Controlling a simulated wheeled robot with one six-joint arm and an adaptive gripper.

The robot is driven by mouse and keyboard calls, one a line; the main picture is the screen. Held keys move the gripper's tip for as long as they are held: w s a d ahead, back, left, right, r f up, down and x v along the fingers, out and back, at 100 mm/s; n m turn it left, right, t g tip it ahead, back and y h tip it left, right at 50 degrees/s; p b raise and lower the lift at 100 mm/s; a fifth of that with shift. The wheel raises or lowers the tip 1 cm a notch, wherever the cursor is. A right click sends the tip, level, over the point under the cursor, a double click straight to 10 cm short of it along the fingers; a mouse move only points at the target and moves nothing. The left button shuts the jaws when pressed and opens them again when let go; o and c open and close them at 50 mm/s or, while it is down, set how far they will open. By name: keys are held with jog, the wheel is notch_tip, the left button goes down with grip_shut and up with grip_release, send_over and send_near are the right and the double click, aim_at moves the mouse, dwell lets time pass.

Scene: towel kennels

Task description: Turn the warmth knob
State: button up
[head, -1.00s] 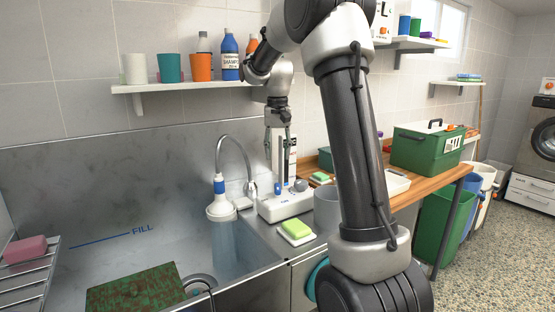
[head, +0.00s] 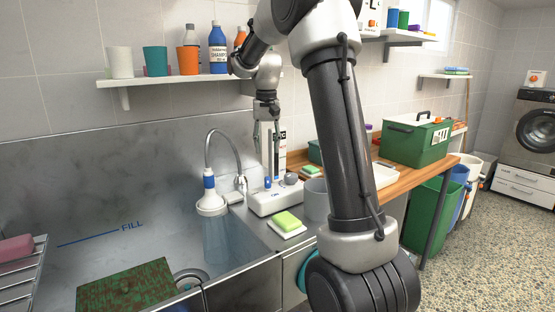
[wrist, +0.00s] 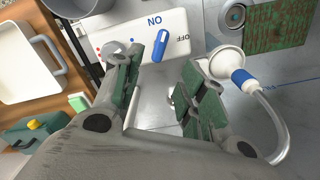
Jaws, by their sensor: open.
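The warmth knob looks to be the round grey knob (head: 291,179) on the white control box (head: 262,206), beside the faucet. In the wrist view the grey knob (wrist: 111,48) has small red marks near it and is partly hidden by my left finger. A blue lever (wrist: 160,45) stands beside it, between the printed words ON and OFF; it also shows in the head view (head: 267,183). My gripper (head: 267,143) points down above the box, open and empty. In the wrist view its green-padded fingers (wrist: 160,72) are spread, apart from the knob.
A curved faucet with a white shower head (head: 211,204) stands left of the box. A shelf (head: 180,80) with cups and bottles hangs behind. A green toolbox (head: 415,140) stands on the wooden counter.

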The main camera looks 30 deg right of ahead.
aim_at(290, 174)
jog(key=o, duration=0.3)
jog(key=shift+a+f, duration=0.1)
jog(key=shift+o, duration=1.1)
jog(key=f+n, duration=0.1)
jog(key=f, duration=0.1)
jog(key=d+f+n+g, duration=0.1)
jog(key=shift+f+h, duration=0.4)
jog(key=d+f+n+h, duration=0.1)
jog(key=d+f+n, duration=0.1)
jog(key=n, duration=0.4)
jog(key=d+f+n+h, duration=0.1)
jog(key=d+f+n, duration=0.2)
jog(key=n, duration=0.2)
jog(key=d+f+n+h, duration=0.1)
jog(key=d+f+n, duration=0.2)
jog(key=n, duration=0.3)
jog(key=shift+d+f+n+g, duration=0.15)
jog(key=shift+f+n+g, duration=0.15)
jog(key=c, duration=1)
